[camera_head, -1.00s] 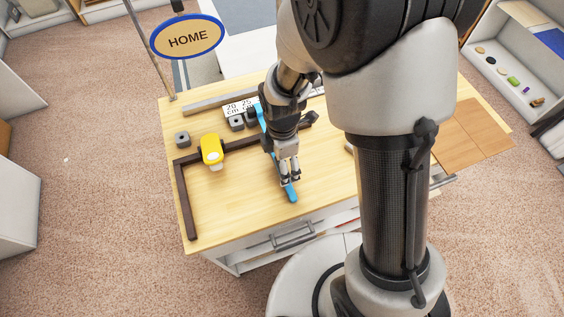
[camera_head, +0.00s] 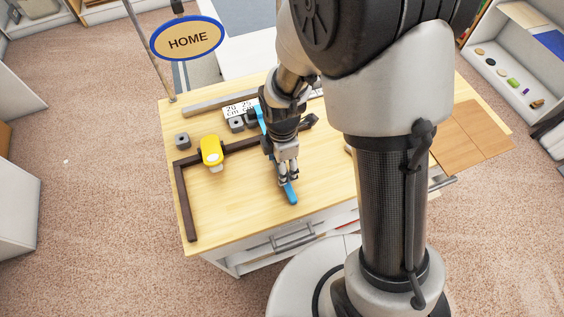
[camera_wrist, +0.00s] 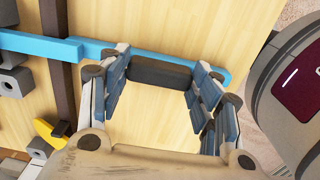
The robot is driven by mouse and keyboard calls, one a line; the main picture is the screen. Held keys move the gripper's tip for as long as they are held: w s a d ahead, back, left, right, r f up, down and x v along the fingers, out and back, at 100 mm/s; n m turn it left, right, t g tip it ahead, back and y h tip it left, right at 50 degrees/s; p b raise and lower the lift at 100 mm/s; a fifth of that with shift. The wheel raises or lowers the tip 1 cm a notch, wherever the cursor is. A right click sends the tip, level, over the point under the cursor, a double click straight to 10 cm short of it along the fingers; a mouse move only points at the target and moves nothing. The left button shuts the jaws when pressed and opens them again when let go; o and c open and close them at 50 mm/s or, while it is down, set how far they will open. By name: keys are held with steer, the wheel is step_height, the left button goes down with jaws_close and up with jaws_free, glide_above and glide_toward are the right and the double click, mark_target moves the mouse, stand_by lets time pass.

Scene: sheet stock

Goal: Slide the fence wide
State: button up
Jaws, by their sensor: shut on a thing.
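The fence is a long blue bar (camera_head: 291,191) lying across the wooden bench top, running away from me past a dark rail. In the wrist view the blue bar (camera_wrist: 50,47) crosses the dark rail at left, and its rounded end reaches to the right. My gripper (camera_head: 288,180) is over the near part of the bar. In the wrist view my gripper (camera_wrist: 165,85) has its fingers on both ends of a dark block (camera_wrist: 161,72) at the bar, shut on it. The middle of the bar is hidden by my arm in the head view.
A dark L-shaped rail (camera_head: 184,202) lies on the bench, with a yellow piece (camera_head: 211,150) on it. Grey blocks (camera_head: 182,140) and a white 20/25 cm scale (camera_head: 238,108) are at the back. A HOME sign (camera_head: 188,40) stands behind.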

steer(key=c, duration=0.5)
steer(key=shift+o, duration=0.2)
steer(key=w+d, duration=0.1)
steer(key=d, duration=0.4)
steer(key=w+d, duration=0.2)
steer(key=d, duration=0.3)
steer(key=w+d+p, duration=0.1)
steer(key=d, duration=0.5)
steer(key=shift+w, duration=0.3)
steer(key=o, duration=1.1)
steer(key=shift+c, duration=0.2)
steer(key=shift+o, duration=1.3)
steer(key=shift+d, duration=0.25)
steer(key=shift+o, duration=1)
steer(key=shift+a, duration=0.15)
steer(key=shift+r, duration=0.15)
step_height(320, 180, up, 12)
